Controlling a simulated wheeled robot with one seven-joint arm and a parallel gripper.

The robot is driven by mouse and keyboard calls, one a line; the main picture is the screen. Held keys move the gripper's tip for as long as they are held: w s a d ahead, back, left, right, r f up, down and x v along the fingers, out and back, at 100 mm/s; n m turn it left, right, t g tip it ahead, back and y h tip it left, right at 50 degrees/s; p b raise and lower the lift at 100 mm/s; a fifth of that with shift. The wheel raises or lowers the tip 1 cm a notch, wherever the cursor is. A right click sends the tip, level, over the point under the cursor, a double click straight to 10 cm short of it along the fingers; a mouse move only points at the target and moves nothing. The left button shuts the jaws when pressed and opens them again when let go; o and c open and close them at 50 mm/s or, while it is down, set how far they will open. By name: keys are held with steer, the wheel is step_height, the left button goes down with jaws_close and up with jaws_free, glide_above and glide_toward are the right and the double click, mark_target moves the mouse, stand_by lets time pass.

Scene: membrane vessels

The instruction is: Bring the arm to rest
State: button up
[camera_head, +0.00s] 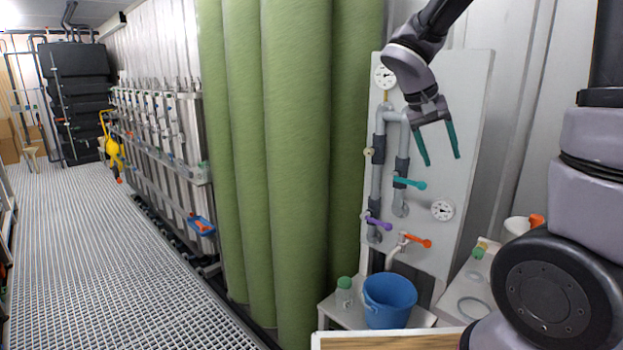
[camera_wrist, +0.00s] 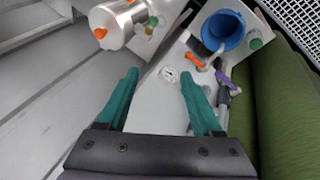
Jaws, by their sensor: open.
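My gripper (camera_head: 439,145) has two teal fingers and hangs at the upper right of the head view, in front of a white panel (camera_head: 468,110). The fingers are apart with nothing between them. In the wrist view my gripper (camera_wrist: 160,95) also shows open and empty, with the panel and a round gauge beyond the fingertips. The arm comes in from the top edge, and more of my arm fills the right edge of the head view.
The panel bears grey pipes, gauges (camera_head: 442,210) and teal (camera_head: 409,183), purple (camera_head: 378,223) and orange (camera_head: 416,240) valve handles. A blue bucket (camera_head: 389,301) stands below. Tall green cylinders (camera_head: 295,150) rise left of it. The grated walkway (camera_head: 90,250) at left is clear.

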steer(key=s+a+r+t+y, duration=0.4)
steer(key=s+r+y, duration=0.3)
steer(key=s, duration=0.6)
step_height(320, 180, up, 3)
steer(key=shift+f+m+t, duration=0.1)
steer(key=shift+m+t, duration=0.2)
steer(key=shift+t, duration=0.6)
